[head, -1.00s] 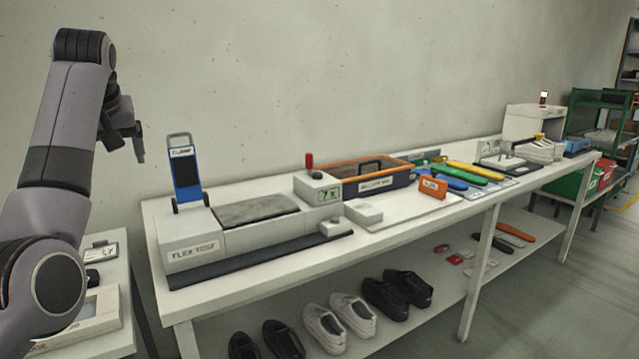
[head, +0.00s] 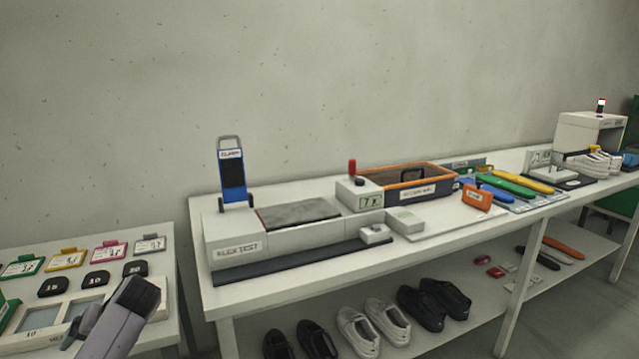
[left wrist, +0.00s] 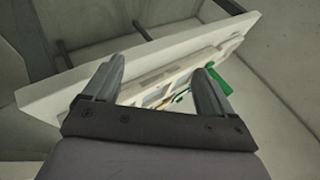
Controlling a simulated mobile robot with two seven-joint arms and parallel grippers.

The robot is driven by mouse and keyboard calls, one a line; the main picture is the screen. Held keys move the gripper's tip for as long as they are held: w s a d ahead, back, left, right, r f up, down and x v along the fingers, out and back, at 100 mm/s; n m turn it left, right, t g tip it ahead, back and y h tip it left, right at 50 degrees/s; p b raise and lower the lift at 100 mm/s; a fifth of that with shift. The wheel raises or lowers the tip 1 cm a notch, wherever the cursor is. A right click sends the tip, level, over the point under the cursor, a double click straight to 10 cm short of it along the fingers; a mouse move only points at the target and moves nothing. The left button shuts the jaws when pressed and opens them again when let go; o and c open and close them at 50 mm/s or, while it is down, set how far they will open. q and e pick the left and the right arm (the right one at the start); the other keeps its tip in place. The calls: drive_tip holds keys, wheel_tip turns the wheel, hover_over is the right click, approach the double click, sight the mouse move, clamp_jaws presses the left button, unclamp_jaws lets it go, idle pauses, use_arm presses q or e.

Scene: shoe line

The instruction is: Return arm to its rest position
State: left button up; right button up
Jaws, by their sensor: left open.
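My left arm (head: 122,312) is low at the bottom left in the head view, in front of the small left table. My left gripper is not clearly visible in the head view. In the left wrist view, my left gripper (left wrist: 160,88) is open, with its two fingers apart and nothing between them. Beyond the fingers is a white table (left wrist: 50,98) seen at a slant, with a small green thing (left wrist: 217,78) by the right finger. My right arm and gripper are not in view.
The left table holds several coloured tags, black pieces (head: 95,281) and a white tray. The long bench carries a flex test machine (head: 232,249), a blue clamp (head: 233,177) and an orange-rimmed bin (head: 410,184). Shoes (head: 372,327) stand on its lower shelf. A gap separates the tables.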

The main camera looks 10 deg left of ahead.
use_arm(q)
drive_tip(key=w+d+m+t, duration=0.1)
drive_tip(key=w+t, duration=0.1)
drive_tip(key=w, duration=0.1)
drive_tip(key=w+d+r+m+t+h, duration=0.1)
drive_tip(key=w+t, duration=0.2)
drive_tip(key=w, duration=0.1)
drive_tip(key=w+d+r+m+t+h, duration=0.1)
drive_tip(key=w+m+t, duration=0.1)
drive_tip(key=w+t, duration=0.1)
drive_tip(key=shift+w+d, duration=0.2)
drive_tip(key=shift+w, duration=0.55)
drive_tip(key=w+d+r+m+t+h, duration=0.4)
drive_tip(key=w+d+r+t+h, duration=0.1)
drive_tip(key=w+d+r+t, duration=0.4)
drive_tip(key=s+d+f+g+h, duration=0.1)
drive_tip(key=s+d+f, duration=0.3)
drive_tip(key=s+f, duration=0.55)
drive_tip(key=s+d+f+g+h, duration=0.2)
drive_tip(key=s+d+f, duration=0.3)
drive_tip(key=s+f, duration=0.4)
drive_tip(key=s+d+f+g, duration=0.1)
drive_tip(key=s+d+f, duration=0.1)
drive_tip(key=s, duration=0.5)
drive_tip(key=s+d+f+g, duration=0.1)
drive_tip(key=s+d+f, duration=0.1)
drive_tip(key=s+f, duration=0.2)
drive_tip(key=s+d+f+g+h, duration=0.1)
drive_tip(key=s+d+f, duration=0.2)
drive_tip(key=s, duration=0.7)
